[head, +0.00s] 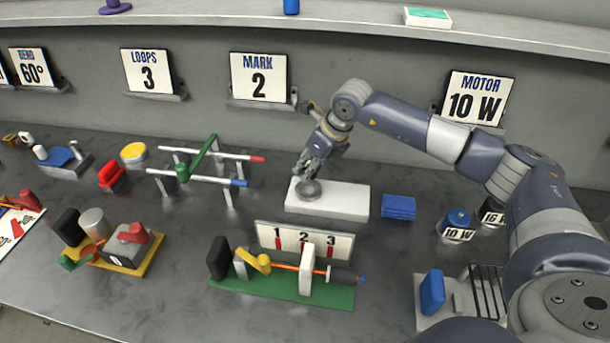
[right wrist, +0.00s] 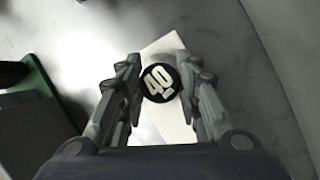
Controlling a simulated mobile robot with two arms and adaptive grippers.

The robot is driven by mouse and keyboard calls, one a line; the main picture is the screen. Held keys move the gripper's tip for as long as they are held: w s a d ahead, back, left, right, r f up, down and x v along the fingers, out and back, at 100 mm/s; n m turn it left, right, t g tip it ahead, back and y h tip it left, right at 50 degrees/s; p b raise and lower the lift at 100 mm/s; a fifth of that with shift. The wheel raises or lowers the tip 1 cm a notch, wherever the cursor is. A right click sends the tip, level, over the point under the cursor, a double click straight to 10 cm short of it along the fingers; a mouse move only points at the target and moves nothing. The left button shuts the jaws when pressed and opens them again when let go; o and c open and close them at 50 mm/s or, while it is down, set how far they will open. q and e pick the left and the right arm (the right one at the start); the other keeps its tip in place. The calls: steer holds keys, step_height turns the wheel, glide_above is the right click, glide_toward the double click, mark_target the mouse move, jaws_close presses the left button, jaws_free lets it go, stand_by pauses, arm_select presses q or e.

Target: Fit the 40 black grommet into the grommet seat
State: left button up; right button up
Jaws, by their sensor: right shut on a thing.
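The black grommet (right wrist: 160,82), a round disc with a white 40 on top, sits between the fingertips of my right gripper (right wrist: 159,90) in the right wrist view. My right gripper (head: 311,172) is shut on it and points down over the left part of a white block (head: 345,203) in the head view. A grey round piece (head: 309,190) shows at the fingertips there, low over the block or touching it. I cannot tell whether this is the grommet or the grommet seat. No separate seat is clearly visible. My left gripper is out of view.
A blue block (head: 398,207) lies right of the white block. A numbered rig (head: 305,241) on a green base stands in front. A rack of rods (head: 205,165) stands to the left. Blue motors (head: 457,219) stand at the right. A shelf (head: 340,30) runs along the back.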

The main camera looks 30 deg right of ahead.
steer(key=shift+w, duration=0.25)
steer(key=shift+f, duration=0.15)
stand_by(0.3)
